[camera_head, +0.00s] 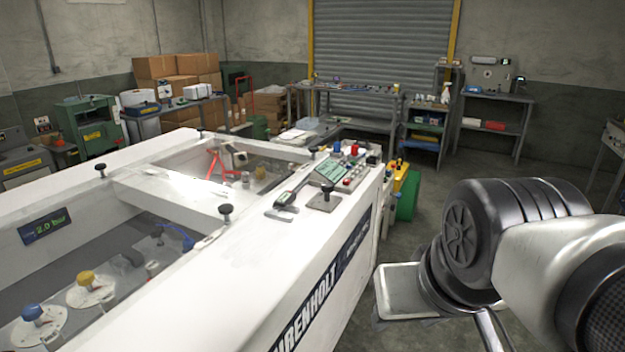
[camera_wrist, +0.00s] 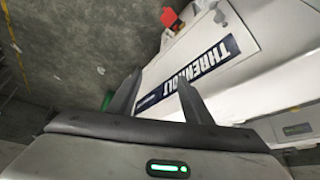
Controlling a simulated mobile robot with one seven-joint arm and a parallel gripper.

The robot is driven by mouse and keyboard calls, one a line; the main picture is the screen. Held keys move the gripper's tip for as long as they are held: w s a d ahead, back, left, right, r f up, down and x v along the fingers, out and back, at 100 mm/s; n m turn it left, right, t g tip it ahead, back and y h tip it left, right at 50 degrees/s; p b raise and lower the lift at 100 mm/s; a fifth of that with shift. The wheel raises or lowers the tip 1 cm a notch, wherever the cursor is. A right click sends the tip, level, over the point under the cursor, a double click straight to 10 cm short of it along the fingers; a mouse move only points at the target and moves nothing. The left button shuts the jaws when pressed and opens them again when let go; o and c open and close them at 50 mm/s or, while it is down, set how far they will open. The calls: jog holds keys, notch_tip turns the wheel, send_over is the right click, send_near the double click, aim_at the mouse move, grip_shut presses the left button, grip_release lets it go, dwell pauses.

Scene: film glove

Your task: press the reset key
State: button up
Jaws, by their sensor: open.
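The white machine (camera_head: 235,255) fills the left and middle of the head view. A control panel (camera_head: 333,172) with a small screen sits at the far right corner of its top. A red knob (camera_head: 354,149), a blue knob (camera_head: 336,147) and several small keys show on or beside the panel. They are too small for me to tell which is the reset key. My gripper (camera_wrist: 158,80) is open and empty in the wrist view, its two fingers spread before the machine's lettered side (camera_wrist: 200,62). It is apart from the panel, off the machine's right side.
A handheld device (camera_head: 290,198) and a black knob (camera_head: 325,197) sit on the machine top near the panel. Open wells with valves (camera_head: 87,285) lie to the left. Benches (camera_head: 360,124) line the back wall.

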grip_shut()
dwell(1.5)
